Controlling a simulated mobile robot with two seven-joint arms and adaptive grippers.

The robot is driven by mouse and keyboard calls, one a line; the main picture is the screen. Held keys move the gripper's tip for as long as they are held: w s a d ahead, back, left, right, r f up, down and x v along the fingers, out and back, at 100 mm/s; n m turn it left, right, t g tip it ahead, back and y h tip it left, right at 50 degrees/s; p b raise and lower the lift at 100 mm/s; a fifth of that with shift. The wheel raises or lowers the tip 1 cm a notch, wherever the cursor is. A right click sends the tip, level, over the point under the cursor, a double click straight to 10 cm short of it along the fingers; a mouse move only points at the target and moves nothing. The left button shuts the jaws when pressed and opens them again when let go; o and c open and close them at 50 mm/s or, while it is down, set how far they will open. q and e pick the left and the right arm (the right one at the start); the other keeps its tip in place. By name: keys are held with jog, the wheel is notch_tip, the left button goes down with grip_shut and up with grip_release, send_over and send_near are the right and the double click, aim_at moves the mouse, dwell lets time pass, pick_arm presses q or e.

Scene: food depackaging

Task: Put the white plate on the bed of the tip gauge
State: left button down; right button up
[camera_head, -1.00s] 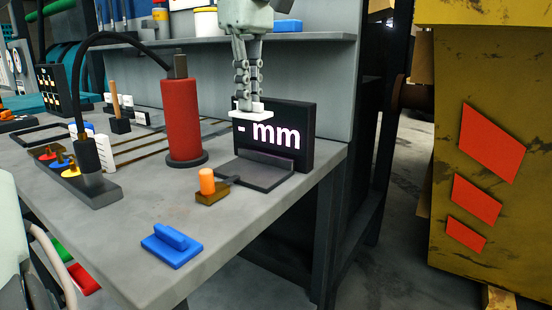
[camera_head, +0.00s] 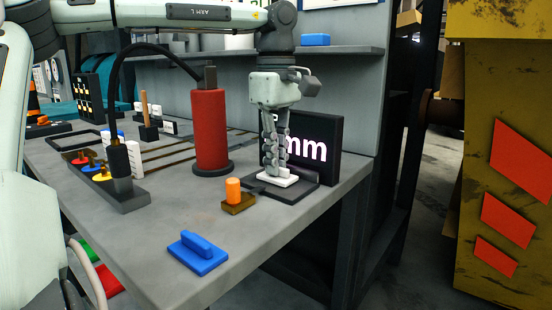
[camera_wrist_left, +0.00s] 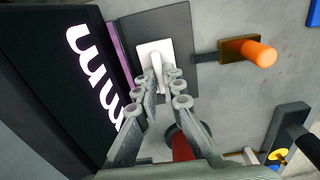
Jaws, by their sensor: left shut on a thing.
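The white plate (camera_head: 279,178) is a small flat piece with an upright grip, at the bed of the tip gauge. My left gripper (camera_head: 275,170) points down and is shut on its grip. In the left wrist view the plate (camera_wrist_left: 152,56) shows between the fingertips (camera_wrist_left: 163,80), over the dark bed (camera_wrist_left: 180,25). The plate looks flat and on or just above the bed; I cannot tell whether it touches. The tip gauge has a black display (camera_head: 322,150) reading "mm", partly hidden by the gripper. My right gripper is not in view.
An orange-knobbed brown block (camera_head: 236,200) joins the bed by a dark rod. A red cylinder (camera_head: 211,130) stands left of the gauge. A blue handled block (camera_head: 198,251) lies near the front edge. The cable tool stand (camera_head: 115,195) is at left.

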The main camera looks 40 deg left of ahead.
pick_arm(q)
jog(key=shift+f, duration=0.15)
jog(key=c, duration=1.6)
grip_release()
jog(key=shift+c, duration=0.2)
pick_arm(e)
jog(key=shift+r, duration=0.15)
pick_arm(q)
notch_tip(320, 180, up, 12)
jog(key=p, duration=0.1)
jog(key=shift+r, duration=0.2)
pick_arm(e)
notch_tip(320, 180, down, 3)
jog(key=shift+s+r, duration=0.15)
